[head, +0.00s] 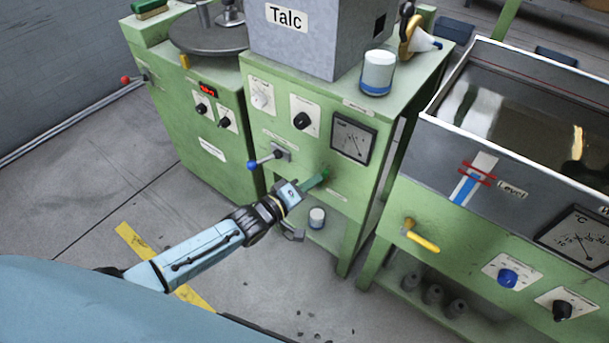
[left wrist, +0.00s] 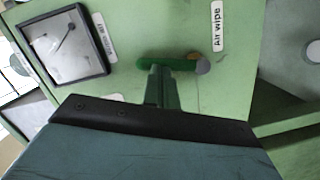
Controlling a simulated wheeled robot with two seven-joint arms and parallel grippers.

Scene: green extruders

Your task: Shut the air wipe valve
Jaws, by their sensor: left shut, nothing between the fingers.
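The "Air wipe" label (left wrist: 217,25) is above that end. My left gripper (head: 300,190) is shut and empty at the handle's near end. In the left wrist view its fingertips (left wrist: 160,72) overlap the handle; whether they touch it I cannot tell. My right gripper is not in view.
A blue-knobbed lever (head: 253,165) sticks out left of the valve. The gauge (head: 352,138) is above it. A white jar (head: 317,217) stands on the lower shelf. A water tank (head: 500,120) with a yellow-handled valve (head: 422,238) stands at right.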

